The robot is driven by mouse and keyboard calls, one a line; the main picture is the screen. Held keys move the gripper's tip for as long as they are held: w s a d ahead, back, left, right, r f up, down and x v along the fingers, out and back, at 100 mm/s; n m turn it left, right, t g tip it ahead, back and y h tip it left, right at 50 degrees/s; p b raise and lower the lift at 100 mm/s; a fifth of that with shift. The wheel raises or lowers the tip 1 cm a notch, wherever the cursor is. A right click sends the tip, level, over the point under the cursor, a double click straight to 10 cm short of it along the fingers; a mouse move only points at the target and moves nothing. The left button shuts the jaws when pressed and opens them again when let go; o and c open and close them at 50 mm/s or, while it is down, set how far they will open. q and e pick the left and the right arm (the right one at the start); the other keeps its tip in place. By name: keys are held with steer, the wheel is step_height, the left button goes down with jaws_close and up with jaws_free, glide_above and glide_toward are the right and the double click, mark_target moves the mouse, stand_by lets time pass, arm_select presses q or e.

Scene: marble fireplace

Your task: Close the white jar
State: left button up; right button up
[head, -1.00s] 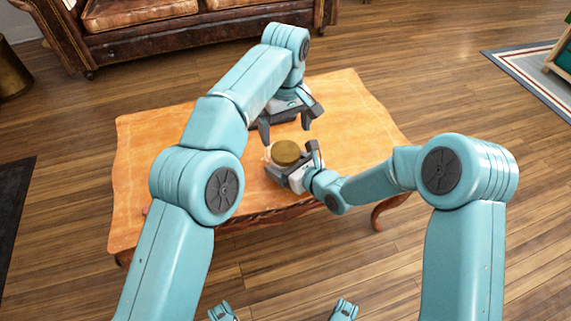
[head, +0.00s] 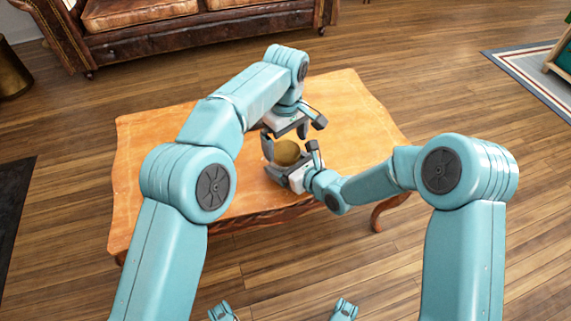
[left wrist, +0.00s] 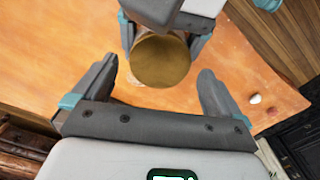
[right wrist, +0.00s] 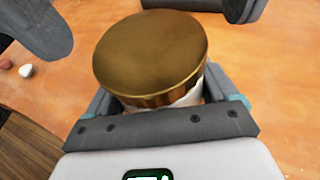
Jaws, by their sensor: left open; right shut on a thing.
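The white jar (right wrist: 188,98) is mostly hidden under its round brass-coloured lid (right wrist: 152,50). The lid lies on top of the jar; whether it is fully seated I cannot tell. The lid also shows in the head view (head: 286,153) and the left wrist view (left wrist: 160,60). My right gripper (head: 292,168) is shut on the jar from the side, below the lid. My left gripper (head: 286,141) is open above and beside the lid, and its fingers hold nothing. In the left wrist view the lid appears between and beyond the open left fingers (left wrist: 158,75).
The orange wooden table (head: 160,165) is largely bare around the grippers. Two small objects, one whitish (right wrist: 26,70) and one reddish (right wrist: 5,64), lie on it. A brown leather sofa (head: 190,30) stands behind the table.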

arm_select(q)
steer(key=shift+f, duration=1.2)
steer(key=c, duration=1)
steer(key=m, duration=0.6)
steer(key=shift+m, duration=0.3)
steer(key=o, duration=1)
steer(key=shift+r, duration=0.1)
